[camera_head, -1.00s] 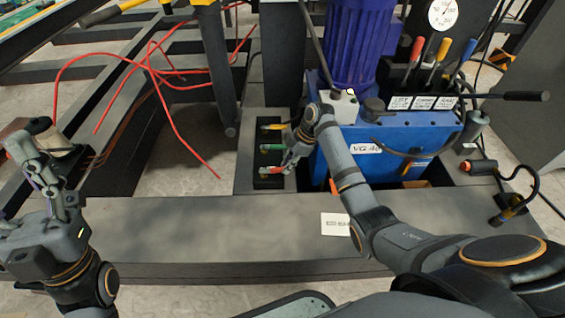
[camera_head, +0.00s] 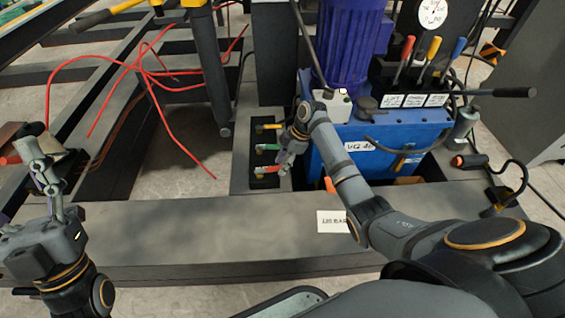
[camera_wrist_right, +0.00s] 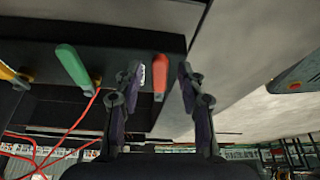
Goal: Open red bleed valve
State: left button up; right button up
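The red bleed valve handle (camera_head: 267,170) is the nearest of three coloured handles on the dark valve block beside the blue pump. In the right wrist view the red handle (camera_wrist_right: 160,76) sticks out between the two fingers of my right gripper (camera_wrist_right: 160,88), with a gap on each side. The fingers are open. In the head view my right gripper (camera_head: 284,164) is at the red handle's right end, partly hiding it. My left gripper (camera_head: 45,180) is far off at the left; its finger opening is unclear.
The green handle (camera_wrist_right: 75,68) is left of my right fingers, with the yellow handle (camera_wrist_right: 12,74) further left. The blue pump unit (camera_head: 375,140) stands close right of my right gripper. Loose red hoses (camera_head: 150,70) lie at upper left. The front beam (camera_head: 190,230) is mostly clear.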

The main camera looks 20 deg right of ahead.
jog(key=v, duration=1.2)
jog(key=shift+c, duration=0.4)
